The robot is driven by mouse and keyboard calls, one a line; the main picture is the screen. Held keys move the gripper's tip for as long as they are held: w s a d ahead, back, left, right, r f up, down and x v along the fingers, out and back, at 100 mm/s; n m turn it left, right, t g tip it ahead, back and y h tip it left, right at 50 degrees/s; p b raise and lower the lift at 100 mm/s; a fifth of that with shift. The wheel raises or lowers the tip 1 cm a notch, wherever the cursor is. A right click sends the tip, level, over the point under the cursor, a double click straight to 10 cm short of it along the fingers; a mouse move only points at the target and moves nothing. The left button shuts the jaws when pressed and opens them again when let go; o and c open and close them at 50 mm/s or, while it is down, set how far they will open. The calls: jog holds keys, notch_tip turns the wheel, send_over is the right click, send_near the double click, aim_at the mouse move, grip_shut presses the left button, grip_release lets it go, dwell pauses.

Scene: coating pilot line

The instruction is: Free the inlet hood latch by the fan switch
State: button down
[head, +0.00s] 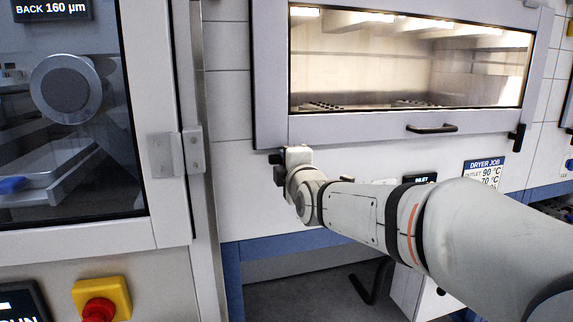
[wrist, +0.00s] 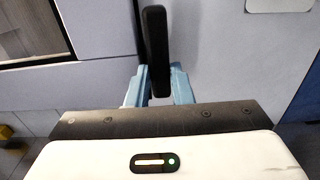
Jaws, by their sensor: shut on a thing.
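The inlet hood (head: 365,128) is a grey-framed panel with a long lit window, and it looks shut. In the wrist view, a black latch lever (wrist: 155,40) stands upright between the two blue fingers of my gripper (wrist: 158,88), which is shut on it. In the head view, my gripper (head: 279,168) is at the hood's lower left corner, mostly hidden by my wrist. Another black latch (head: 516,138) hangs at the hood's lower right corner. I cannot make out a fan switch for certain; my arm covers part of the wall below the hood.
A black bar handle (head: 432,128) sits on the hood's lower frame. A small black INLET display (head: 420,178) and a DRYER JOB card (head: 484,171) are below. A glazed cabinet door (head: 165,205) with a hinge stands close on the left, above a red emergency button (head: 99,310).

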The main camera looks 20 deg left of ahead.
dwell(0.4)
jog(key=c, duration=1.3)
grip_release()
jog(key=v, duration=0.7)
jog(key=shift+s+d, duration=0.25)
jog(key=shift+s, duration=0.1)
